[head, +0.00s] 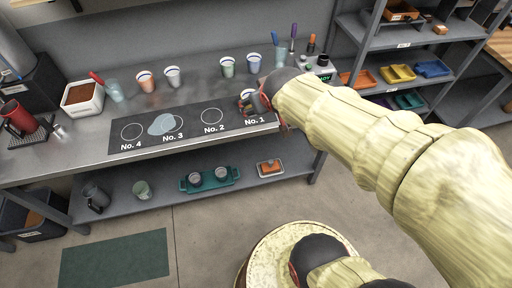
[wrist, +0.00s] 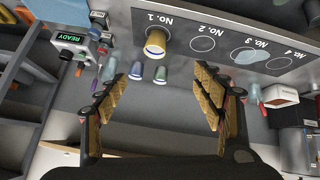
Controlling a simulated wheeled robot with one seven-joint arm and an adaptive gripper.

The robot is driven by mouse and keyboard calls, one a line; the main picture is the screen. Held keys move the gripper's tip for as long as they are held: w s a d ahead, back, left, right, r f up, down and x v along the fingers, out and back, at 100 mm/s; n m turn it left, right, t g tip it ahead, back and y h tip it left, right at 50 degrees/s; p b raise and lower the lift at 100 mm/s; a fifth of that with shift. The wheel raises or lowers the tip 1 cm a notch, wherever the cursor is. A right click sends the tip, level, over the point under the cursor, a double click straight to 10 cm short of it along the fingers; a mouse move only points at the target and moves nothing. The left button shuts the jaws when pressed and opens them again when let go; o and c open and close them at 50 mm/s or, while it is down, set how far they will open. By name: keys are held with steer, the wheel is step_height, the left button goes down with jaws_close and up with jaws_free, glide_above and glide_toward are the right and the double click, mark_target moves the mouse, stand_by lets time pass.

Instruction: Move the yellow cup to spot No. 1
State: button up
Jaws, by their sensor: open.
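In the head view, the cup at No. 1 (head: 255,121) is mostly hidden by my gripper (head: 252,102). My gripper also shows in the wrist view (wrist: 162,85). Its two fingers are wide apart with nothing between them. The cup is ahead of the fingertips, apart from them in the wrist view. The ring of spot No. 2 (head: 212,115) is bare.
A pale blue patch (head: 161,124) lies by spot No. 3. A blue cup (head: 254,63), a green cup (head: 227,66), a grey cup (head: 173,77) and an orange cup (head: 146,82) stand along the back. A device reading READY (head: 320,67) is at the right. A shelf (head: 408,55) stands further right.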

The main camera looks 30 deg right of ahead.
steer(key=s+a+r+g+y, duration=0.2)
steer(key=s+a, duration=0.8)
steer(key=s, duration=0.4)
steer(key=shift+s+a+n+y, duration=0.2)
steer(key=shift+s+n+y, duration=0.1)
steer(key=shift+s+y, duration=0.1)
